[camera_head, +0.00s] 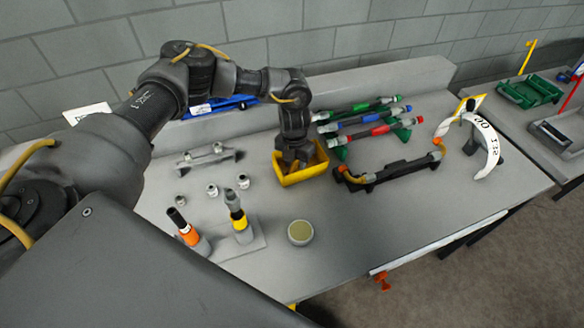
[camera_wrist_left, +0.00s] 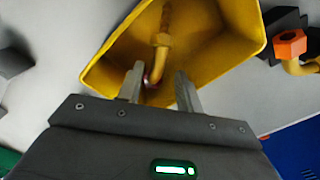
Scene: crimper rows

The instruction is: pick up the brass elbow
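The brass elbow (camera_wrist_left: 162,42) lies in the yellow bin (camera_wrist_left: 215,58) in the left wrist view. It is a bent golden piece, its near end close to my left fingertips. My left gripper (camera_wrist_left: 159,82) is open, its two fingers apart on either side of that near end; I cannot tell whether either touches it. In the head view my left gripper (camera_head: 293,164) points down into the yellow bin (camera_head: 304,178) on the grey bench, and the elbow is hidden there. My right gripper is in neither view.
A black rack (camera_head: 385,178) with orange-ended parts stands right of the bin. Tools with green, blue and red handles (camera_head: 375,131) lie behind it. Small silver fittings (camera_head: 212,189), two upright tools (camera_head: 238,215) and a round tin (camera_head: 300,233) stand left and in front.

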